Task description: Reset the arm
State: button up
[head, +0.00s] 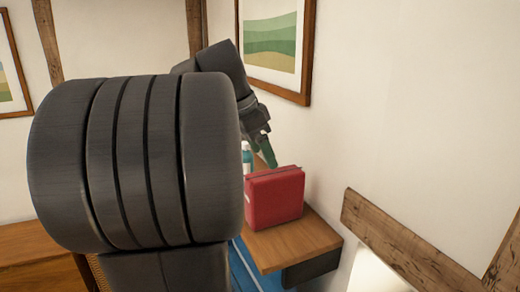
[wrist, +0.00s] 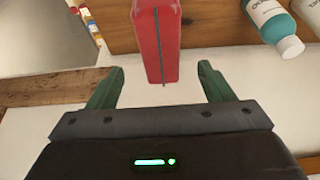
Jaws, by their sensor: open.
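My gripper (head: 266,152) is at the end of my raised arm, just above and behind the red case in the head view. In the wrist view my gripper (wrist: 160,92) has its two green fingers apart with nothing between them. A red case (head: 275,198) stands upright on a small wooden shelf (head: 318,240). In the wrist view the red case (wrist: 156,35) lies beyond the fingertips, apart from them. My dark arm covers much of the left half of the head view.
A teal bottle with a white cap (wrist: 275,25) is near the case. A framed picture (head: 275,45) hangs on the wall close behind my arm. A wooden beam (head: 410,250) runs along the wall at right. A wooden surface (head: 35,250) is at lower left.

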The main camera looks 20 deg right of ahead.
aim_at(277, 173)
jog(key=shift+a+r, duration=0.15)
jog(key=shift+r, duration=0.2)
jog(key=p+x, duration=0.1)
jog(key=x, duration=1)
jog(key=shift+f, duration=0.3)
jog(key=shift+d+p, duration=0.3)
jog(key=shift+p, duration=0.05)
jog(key=shift+r+b, duration=0.4)
jog(key=shift+r, duration=1.25)
